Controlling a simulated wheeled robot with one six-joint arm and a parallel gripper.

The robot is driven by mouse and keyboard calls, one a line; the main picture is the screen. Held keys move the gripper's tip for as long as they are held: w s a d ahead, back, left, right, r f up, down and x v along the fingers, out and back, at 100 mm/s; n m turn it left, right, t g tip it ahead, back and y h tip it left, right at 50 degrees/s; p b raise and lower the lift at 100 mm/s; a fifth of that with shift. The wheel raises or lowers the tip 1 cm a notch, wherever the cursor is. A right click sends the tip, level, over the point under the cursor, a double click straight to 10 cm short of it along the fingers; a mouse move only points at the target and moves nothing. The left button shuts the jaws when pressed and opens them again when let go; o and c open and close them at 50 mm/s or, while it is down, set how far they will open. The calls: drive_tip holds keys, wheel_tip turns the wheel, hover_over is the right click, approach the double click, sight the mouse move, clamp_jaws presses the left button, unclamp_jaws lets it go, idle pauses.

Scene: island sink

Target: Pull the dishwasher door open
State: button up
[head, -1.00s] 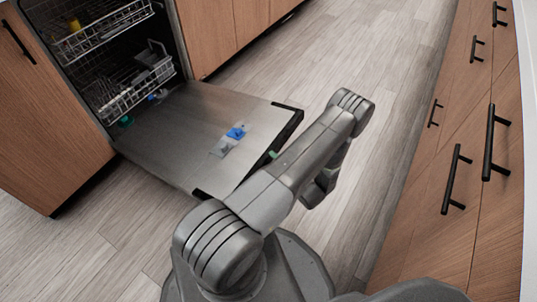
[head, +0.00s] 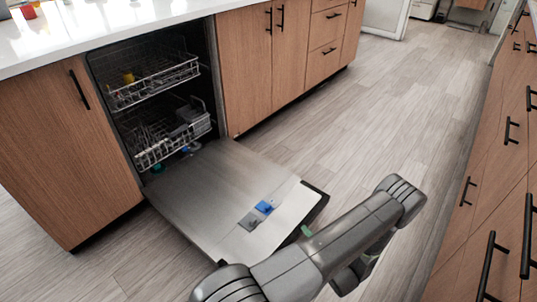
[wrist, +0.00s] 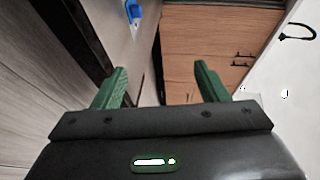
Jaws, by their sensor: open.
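The dishwasher door (head: 222,188) is folded down and lies about level, low over the floor, in the head view. Its inner steel face is up, with a blue and grey dispenser (head: 264,207) on it. My gripper (wrist: 160,82) shows in the wrist view with its two green fingers apart and nothing between them. The door also shows in the wrist view (wrist: 112,22), beyond the left finger, with the blue dispenser part at the top. In the head view my arm hides most of the gripper, near the door's outer edge.
The open dishwasher cavity holds an upper rack (head: 155,82) and a lower rack (head: 168,135). Wooden cabinets (head: 70,155) flank it under a white countertop (head: 110,22). Drawers with black handles (head: 487,262) line the right side. The floor (head: 400,110) between is clear.

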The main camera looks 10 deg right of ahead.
drive_tip(key=b+x, duration=0.1)
drive_tip(key=x, duration=0.3)
drive_tip(key=f+b+x, duration=0.1)
drive_tip(key=x, duration=0.3)
drive_tip(key=b+x, duration=0.1)
drive_tip(key=x, duration=0.4)
drive_tip(key=shift+s+d+f, duration=0.1)
drive_tip(key=shift+f, duration=0.05)
